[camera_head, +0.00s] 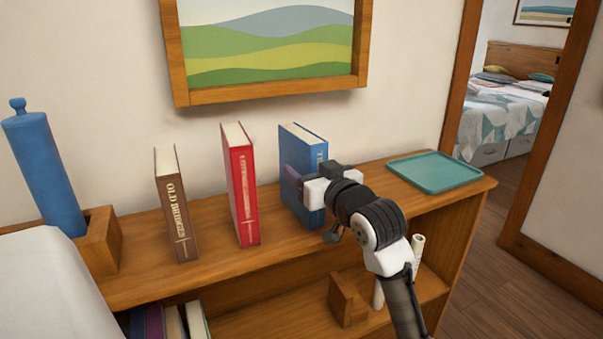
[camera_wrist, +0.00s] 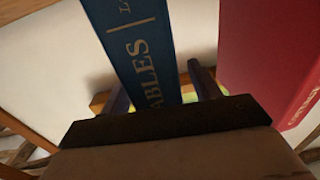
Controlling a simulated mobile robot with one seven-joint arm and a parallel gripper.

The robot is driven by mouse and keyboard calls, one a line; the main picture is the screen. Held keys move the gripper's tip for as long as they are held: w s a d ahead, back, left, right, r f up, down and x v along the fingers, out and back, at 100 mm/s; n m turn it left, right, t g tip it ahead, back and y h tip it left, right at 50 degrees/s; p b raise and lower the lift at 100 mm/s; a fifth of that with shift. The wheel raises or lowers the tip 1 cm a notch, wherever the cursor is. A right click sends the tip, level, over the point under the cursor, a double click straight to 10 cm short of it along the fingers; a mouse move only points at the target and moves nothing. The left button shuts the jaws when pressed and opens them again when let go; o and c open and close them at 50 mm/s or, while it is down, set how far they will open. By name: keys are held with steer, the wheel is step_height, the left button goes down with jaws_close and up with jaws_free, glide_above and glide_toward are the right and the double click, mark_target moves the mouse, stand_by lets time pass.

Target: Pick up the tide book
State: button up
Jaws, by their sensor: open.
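The blue book (camera_head: 304,143) stands upright on the shelf top. In the wrist view its spine (camera_wrist: 140,50) shows letters ending in "ABLES"; the rest of the title is cut off. My gripper (camera_head: 308,178) is at this book, covering part of its spine in the head view. In the wrist view my gripper (camera_wrist: 160,88) is open, with one finger on each side of the blue spine. I cannot tell whether either finger touches the book.
A red book (camera_head: 240,185) stands to the left, with a brown book (camera_head: 176,205) farther left. A teal tray (camera_head: 436,171) lies at the right end of the wooden shelf (camera_head: 140,280). A blue cylinder (camera_head: 45,170) stands far left. A framed picture (camera_head: 180,97) hangs above.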

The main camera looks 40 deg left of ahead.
steer(key=shift+c, duration=0.4)
steer(key=c, duration=1)
steer(key=shift+r, duration=0.1)
steer(key=shift+c, duration=1)
steer(key=shift+r, duration=0.15)
